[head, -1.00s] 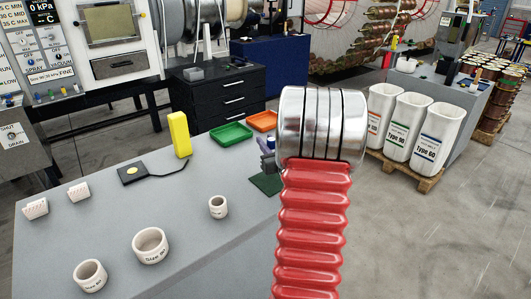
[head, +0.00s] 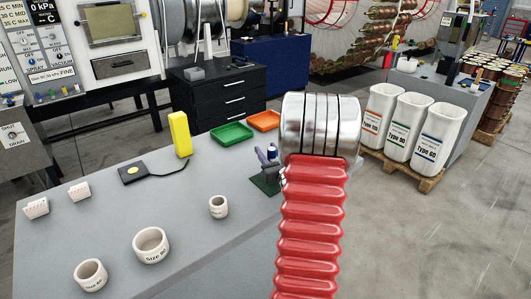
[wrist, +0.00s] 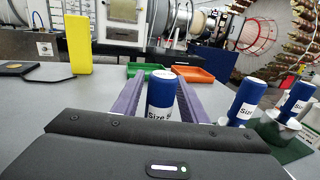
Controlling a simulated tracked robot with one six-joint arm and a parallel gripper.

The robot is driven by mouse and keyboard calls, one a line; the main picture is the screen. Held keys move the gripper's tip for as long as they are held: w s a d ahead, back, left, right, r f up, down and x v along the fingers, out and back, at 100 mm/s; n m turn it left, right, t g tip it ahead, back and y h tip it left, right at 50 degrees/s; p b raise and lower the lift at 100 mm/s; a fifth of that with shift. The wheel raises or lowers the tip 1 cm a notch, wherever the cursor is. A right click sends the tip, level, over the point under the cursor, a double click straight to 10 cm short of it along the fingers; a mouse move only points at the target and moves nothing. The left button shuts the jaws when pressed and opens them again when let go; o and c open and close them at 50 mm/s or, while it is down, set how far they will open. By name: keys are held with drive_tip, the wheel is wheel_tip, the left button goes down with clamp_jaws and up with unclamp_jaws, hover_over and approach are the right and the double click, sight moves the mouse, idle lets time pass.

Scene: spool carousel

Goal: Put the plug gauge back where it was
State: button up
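The plug gauge (wrist: 166,97), a blue cylinder with a white "Size" label, stands upright between the purple fingers of my gripper (wrist: 161,80) in the wrist view. The fingers lie close against both its sides and look shut on it. Its lower part is hidden behind the gripper's dark body. Two similar blue gauges (wrist: 242,101) (wrist: 297,98) stand to the right on grey holders (wrist: 280,128) over a dark green mat (wrist: 298,148). In the head view my red arm hides most of the mat (head: 266,183) and those gauges; a purple finger (head: 262,156) shows beside its silver joint.
A yellow block (head: 180,134), a black pad (head: 133,173) with a cord, and green (head: 231,134) and orange (head: 264,121) trays stand at the back of the grey table (head: 110,215). White size rings (head: 151,245) (head: 90,275) (head: 219,207) stand nearer. The table's middle is mostly clear.

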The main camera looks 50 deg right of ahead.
drive_tip(key=shift+o, duration=0.2)
drive_tip(key=v, duration=1.2)
idle(0.6)
